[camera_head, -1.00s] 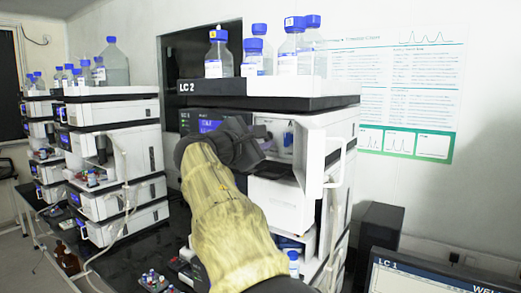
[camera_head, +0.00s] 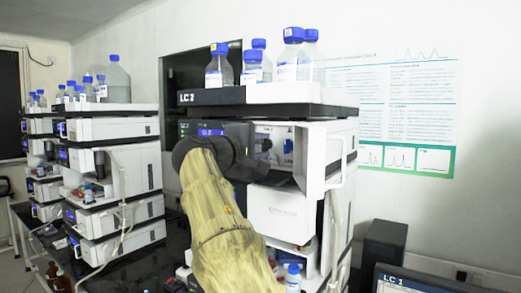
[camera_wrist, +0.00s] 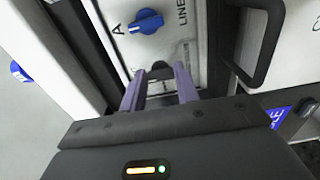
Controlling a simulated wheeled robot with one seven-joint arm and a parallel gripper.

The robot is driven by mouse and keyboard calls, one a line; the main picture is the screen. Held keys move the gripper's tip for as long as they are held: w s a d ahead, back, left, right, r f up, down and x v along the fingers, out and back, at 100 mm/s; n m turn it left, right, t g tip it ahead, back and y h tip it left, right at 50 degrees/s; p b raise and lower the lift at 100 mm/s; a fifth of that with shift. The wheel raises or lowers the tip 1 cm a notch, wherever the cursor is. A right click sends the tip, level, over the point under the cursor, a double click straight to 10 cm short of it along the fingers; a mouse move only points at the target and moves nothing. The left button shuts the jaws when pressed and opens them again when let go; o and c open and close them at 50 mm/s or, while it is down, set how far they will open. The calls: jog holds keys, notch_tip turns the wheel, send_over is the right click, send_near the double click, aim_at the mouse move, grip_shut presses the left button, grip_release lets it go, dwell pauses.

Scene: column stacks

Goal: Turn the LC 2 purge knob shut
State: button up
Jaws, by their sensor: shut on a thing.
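The LC 2 stack (camera_head: 330,148) stands at the middle right in the head view, its front partly hidden by my arm. In the wrist view, the two purple fingers of my gripper (camera_wrist: 159,88) stand a little apart, with a dark knob (camera_wrist: 160,68) between their tips. They are shut on this knob, which I take as the purge knob; its angle is hard to read. A blue knob with a white mark (camera_wrist: 146,21) sits above it on the light panel, between the letters A and LINE. In the head view my fingertips are hidden behind my wrist.
Blue-capped bottles (camera_head: 292,55) stand on top of the stack. Another stack (camera_head: 112,128) is at the left, and a monitor (camera_head: 420,283) at the lower right.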

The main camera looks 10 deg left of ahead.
dwell(0.3)
jog(key=o, duration=1)
jog(key=b+v, duration=0.4)
jog(key=v, duration=1.3)
jog(key=shift+s+a+b, duration=0.1)
jog(key=shift+s+b, duration=0.1)
jog(key=shift+b, duration=0.1)
jog(key=shift+f, duration=0.1)
